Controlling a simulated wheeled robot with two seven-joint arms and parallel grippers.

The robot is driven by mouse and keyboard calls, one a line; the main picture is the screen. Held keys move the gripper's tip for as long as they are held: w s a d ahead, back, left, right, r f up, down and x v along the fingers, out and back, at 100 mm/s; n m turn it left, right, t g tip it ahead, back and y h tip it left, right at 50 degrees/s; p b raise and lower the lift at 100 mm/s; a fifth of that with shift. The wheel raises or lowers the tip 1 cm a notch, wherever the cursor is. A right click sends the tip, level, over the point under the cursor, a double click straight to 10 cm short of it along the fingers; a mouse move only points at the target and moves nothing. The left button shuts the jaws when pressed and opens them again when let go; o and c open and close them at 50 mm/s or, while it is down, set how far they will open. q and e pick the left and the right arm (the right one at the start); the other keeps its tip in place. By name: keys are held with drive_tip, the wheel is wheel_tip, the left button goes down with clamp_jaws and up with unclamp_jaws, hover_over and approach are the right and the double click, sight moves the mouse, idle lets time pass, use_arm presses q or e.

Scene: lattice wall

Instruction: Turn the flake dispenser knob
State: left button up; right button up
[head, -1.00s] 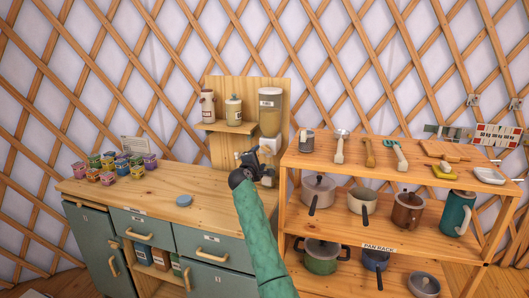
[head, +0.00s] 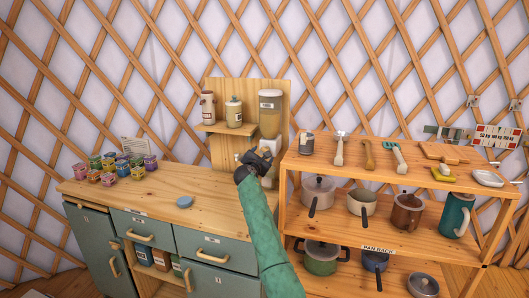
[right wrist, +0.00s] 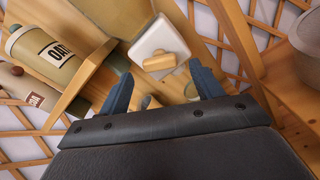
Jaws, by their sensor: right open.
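The flake dispenser (head: 270,112), a clear hopper of tan flakes with a label, stands against the wooden back panel at the right of the counter. Its white outlet block shows in the right wrist view with a wooden bar-shaped knob (right wrist: 162,62) on its face. My right gripper (head: 258,160) is just in front of the dispenser's lower part. In the right wrist view my right gripper (right wrist: 160,75) is open, its blue-grey fingers on either side of the knob's line and slightly short of it, with no visible contact. In the head view the gripper hides the knob. My left gripper is not in view.
Two canisters, one lettered (right wrist: 45,52), stand on the small shelf (head: 225,127) left of the dispenser. The pan rack (head: 300,163) with tools and pots is close on the right.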

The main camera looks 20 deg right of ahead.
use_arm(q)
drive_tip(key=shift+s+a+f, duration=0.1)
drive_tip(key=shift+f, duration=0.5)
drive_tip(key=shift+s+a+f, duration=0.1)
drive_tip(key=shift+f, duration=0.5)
use_arm(e)
drive_tip(key=shift+x, duration=1.6)
drive_tip(key=shift+c, duration=0.4)
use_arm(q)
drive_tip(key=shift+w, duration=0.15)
use_arm(e)
drive_tip(key=c, duration=0.9)
